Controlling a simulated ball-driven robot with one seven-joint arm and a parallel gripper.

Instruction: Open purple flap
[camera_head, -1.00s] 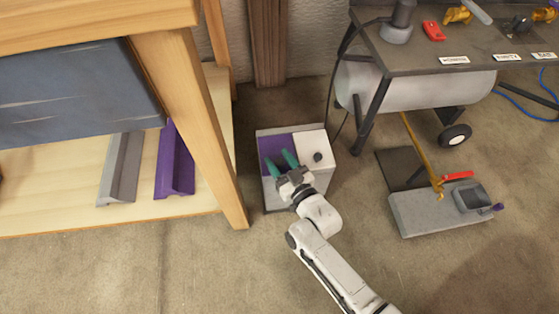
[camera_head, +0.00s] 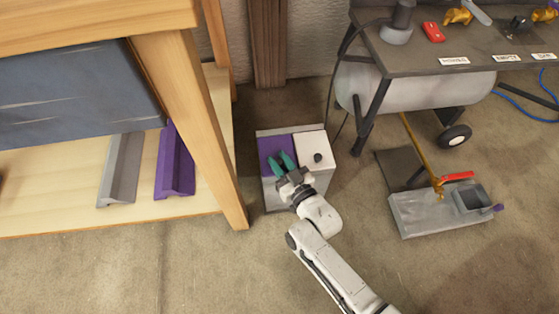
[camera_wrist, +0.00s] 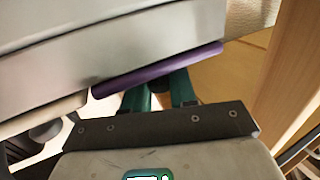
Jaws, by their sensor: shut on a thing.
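The purple flap (camera_head: 273,143) lies flat and closed on the left half of the top of a grey box (camera_head: 268,196). Its purple edge also shows as a strip in the wrist view (camera_wrist: 130,79). My gripper (camera_head: 280,161) is over the flap, with its green fingers drawn together. In the wrist view my gripper (camera_wrist: 159,88) has a small dark thing between its fingers, right at the flap's edge. This looks like the flap's knob, mostly hidden by the fingers.
A white flap (camera_head: 312,146) with a black knob (camera_head: 318,158) covers the box's right half. A wooden bench leg (camera_head: 195,130) stands close on the left. A workbench with a grey tank (camera_head: 420,92) stands at right. Floor in front is open.

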